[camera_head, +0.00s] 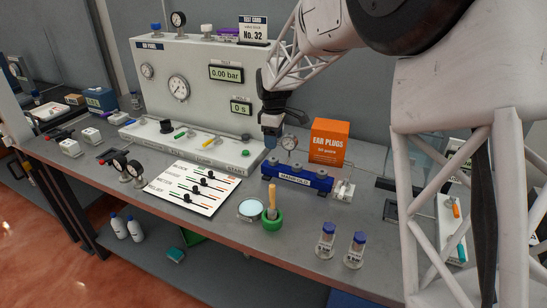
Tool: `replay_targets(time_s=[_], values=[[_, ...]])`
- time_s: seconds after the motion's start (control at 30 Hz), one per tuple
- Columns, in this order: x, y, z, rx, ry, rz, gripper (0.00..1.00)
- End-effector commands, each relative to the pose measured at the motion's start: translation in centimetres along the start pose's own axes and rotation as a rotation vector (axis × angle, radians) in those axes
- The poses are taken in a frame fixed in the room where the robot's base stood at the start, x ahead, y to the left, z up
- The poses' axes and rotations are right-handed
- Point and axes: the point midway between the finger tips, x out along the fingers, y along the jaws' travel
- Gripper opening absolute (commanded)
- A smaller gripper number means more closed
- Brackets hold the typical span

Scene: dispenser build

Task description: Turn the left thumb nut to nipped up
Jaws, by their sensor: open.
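The blue manifold block (296,179) with its white label lies on the bench in the middle of the view. Small dark knob-like parts stand along its top; the left one (273,160) is near the block's left end. They are too small for me to tell which is a thumb nut or how far it is turned. My gripper (271,142) points down just above the left end of the block. It is open, and its fingertips are small in this view. I cannot tell whether they touch the left knob.
A white test panel (200,80) rises at the back left. A green-based wooden-handled tool (271,214) and two blue-capped vials (326,240) stand in front.

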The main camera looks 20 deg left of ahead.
Motion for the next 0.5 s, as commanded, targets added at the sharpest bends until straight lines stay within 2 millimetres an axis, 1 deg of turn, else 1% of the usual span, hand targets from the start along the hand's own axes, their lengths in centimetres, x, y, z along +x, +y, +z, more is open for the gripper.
replay_targets(time_s=[0.23, 0.5], values=[[1.6, 0.0, 0.0, 0.000, -0.001, -0.002, 0.62], [4.8, 0.0, 0.0, 0.000, -0.001, -0.001, 0.62]])
